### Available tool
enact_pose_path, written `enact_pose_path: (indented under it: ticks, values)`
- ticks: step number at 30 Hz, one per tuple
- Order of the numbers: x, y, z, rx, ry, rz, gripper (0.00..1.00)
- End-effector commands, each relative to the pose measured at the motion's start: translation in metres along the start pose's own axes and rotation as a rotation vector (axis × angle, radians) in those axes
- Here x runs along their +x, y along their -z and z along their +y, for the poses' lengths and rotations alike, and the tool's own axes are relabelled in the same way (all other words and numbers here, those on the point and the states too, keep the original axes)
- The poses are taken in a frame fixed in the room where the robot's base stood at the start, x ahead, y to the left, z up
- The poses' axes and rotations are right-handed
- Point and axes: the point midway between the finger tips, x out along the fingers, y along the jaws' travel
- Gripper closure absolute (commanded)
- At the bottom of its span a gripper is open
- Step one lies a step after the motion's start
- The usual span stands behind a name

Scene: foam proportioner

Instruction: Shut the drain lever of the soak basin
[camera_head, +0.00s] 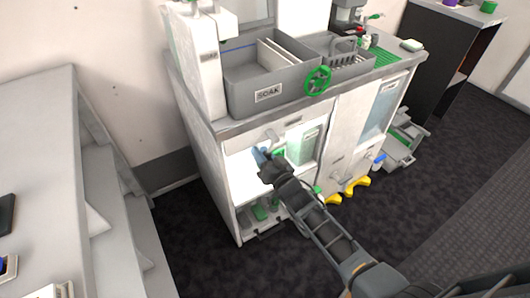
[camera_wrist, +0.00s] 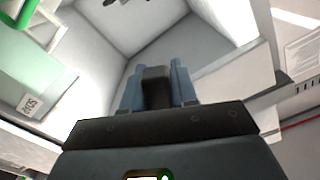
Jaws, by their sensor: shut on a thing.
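The soak basin (camera_head: 268,93) is a grey tub with a SOAK label, set in the counter at the left. My gripper (camera_head: 261,156) is low in front of it, at the open cabinet bay under the counter. In the wrist view its blue fingers (camera_wrist: 157,86) are shut on a dark grey handle (camera_wrist: 155,88), which sits between them. It may be the drain lever; its pivot and the rest of it are hidden, so I cannot tell its angle.
A green handwheel (camera_head: 318,80) is on the counter front. A pale green container (camera_head: 303,146) stands right of my gripper, in the bay. Green items (camera_head: 260,211) lie on the cabinet floor. Yellow pieces (camera_head: 356,185) are by the cabinet foot. Dark carpet (camera_head: 195,245) is free at the left.

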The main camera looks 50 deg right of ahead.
Motion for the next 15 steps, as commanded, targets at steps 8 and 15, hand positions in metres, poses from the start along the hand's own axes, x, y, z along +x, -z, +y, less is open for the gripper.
enact_pose_path:
  ticks: [8, 15]
  values:
    - [-0.0001, 0.0003, -0.0044, 0.057, 0.0, 0.0, 1.0]
    - [-0.0001, 0.0002, -0.0044, 0.061, 0.0, 0.0, 1.0]
